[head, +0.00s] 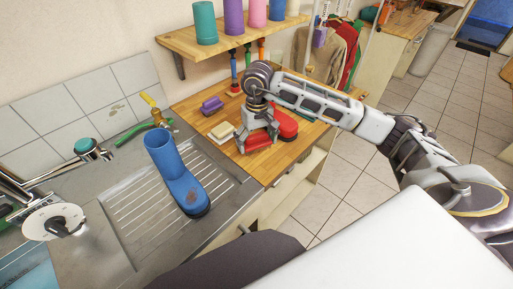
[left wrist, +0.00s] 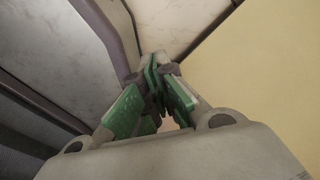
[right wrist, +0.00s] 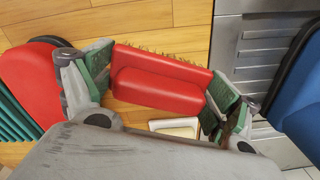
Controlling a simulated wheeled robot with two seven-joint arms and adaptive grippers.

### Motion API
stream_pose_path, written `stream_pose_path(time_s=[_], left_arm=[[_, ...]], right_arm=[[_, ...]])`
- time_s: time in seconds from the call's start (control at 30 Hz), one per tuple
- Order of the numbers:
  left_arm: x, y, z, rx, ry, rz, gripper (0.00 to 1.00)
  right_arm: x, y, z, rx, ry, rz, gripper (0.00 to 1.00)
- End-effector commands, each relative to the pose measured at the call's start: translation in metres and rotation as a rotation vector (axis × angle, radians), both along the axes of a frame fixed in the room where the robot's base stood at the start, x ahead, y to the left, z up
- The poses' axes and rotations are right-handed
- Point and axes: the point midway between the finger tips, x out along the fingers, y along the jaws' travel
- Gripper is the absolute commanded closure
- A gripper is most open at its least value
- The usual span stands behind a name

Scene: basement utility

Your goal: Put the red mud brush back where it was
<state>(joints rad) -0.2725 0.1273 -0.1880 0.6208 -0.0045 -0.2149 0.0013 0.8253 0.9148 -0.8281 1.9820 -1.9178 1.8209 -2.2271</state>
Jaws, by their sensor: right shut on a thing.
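The red mud brush (right wrist: 160,82), a red block with a fringe of bristles along one edge, lies between the green pads of my right gripper (right wrist: 160,95) in the right wrist view. That gripper is shut on it, low over the wooden counter (head: 188,110). In the head view my right gripper (head: 257,138) points down at the counter and mostly hides the brush. I cannot tell whether the brush touches the wood. My left gripper (left wrist: 154,90) shows only in the left wrist view, its green-padded fingers drawn together with nothing visible between them.
A purple brush (head: 212,105) and a cream block (head: 222,131) lie left of my right gripper. A red boot (head: 285,124) lies close on its right. A blue boot (head: 172,168) stands on the metal drainboard (head: 137,208). A shelf (head: 215,44) with coloured cups hangs above.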

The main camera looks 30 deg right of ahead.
Motion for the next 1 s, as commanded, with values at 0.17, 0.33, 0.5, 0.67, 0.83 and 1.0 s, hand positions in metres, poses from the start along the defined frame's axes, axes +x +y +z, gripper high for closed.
stream_pose_path(time_s=[0.17, 0.33, 0.5, 0.67, 0.83, 1.0], left_arm=[[-0.008, 0.0, 0.001, 0.0, 0.008, -0.001, 1.0], [-0.018, 0.0, 0.002, -0.001, 0.02, 0.0, 1.0], [-0.023, -0.001, 0.002, -0.001, 0.025, 0.0, 1.0], [-0.02, -0.003, 0.002, -0.003, 0.022, 0.001, 1.0], [-0.012, -0.004, 0.0, -0.004, 0.014, 0.001, 1.0], [-0.002, -0.004, -0.001, -0.004, 0.003, 0.001, 1.0]], right_arm=[[-0.001, 0.0, -0.015, -0.001, 0.004, 0.001, 0.3], [-0.001, 0.0, -0.031, 0.0, 0.003, 0.001, 0.3], [0.0, 0.0, -0.035, -0.001, 0.0, 0.001, 0.3], [0.0, 0.0, -0.035, 0.0, 0.001, 0.001, 0.3], [0.0, 0.0, -0.036, 0.0, 0.0, 0.001, 0.3], [0.0, 0.0, -0.038, -0.001, 0.001, 0.001, 0.1]])
